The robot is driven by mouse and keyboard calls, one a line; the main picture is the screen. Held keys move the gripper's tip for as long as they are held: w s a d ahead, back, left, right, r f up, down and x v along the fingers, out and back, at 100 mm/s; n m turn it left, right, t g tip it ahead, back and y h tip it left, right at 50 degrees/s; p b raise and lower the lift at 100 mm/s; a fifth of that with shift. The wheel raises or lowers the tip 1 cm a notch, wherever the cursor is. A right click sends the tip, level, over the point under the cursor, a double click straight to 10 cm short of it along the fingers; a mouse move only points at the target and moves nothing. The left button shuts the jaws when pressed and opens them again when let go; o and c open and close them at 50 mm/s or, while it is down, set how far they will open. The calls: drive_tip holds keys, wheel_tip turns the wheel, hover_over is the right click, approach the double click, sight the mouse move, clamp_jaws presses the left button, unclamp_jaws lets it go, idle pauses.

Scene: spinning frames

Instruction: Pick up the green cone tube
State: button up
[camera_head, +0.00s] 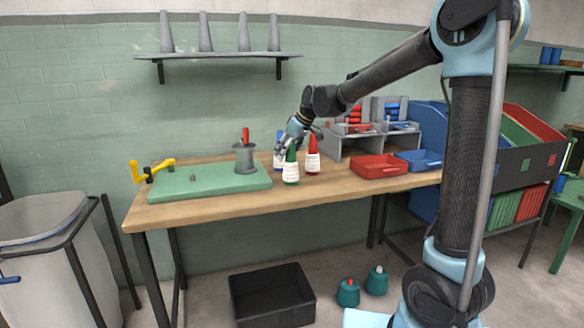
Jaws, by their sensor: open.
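The green cone tube (290,170) stands upright on the wooden table (215,208), near its front middle, with a white band around its lower part. A red cone tube (313,156) stands just right of it. A blue cone tube (279,150) stands behind it on the left, partly hidden. My gripper (283,147) is open, above and behind the green cone tube and close to the blue one. The picture is too small to tell whether its fingers touch either tube.
A green board (205,182) with a grey cylinder (245,158) and a yellow crank (158,167) lies at the left. A red tray (378,167), a blue tray (420,160) and a grey rack (350,143) stand at the right. The front table strip is clear.

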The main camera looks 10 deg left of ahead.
drive_tip(key=c, duration=1.1)
drive_tip(key=shift+r, duration=0.1)
drive_tip(key=shift+c, duration=0.2)
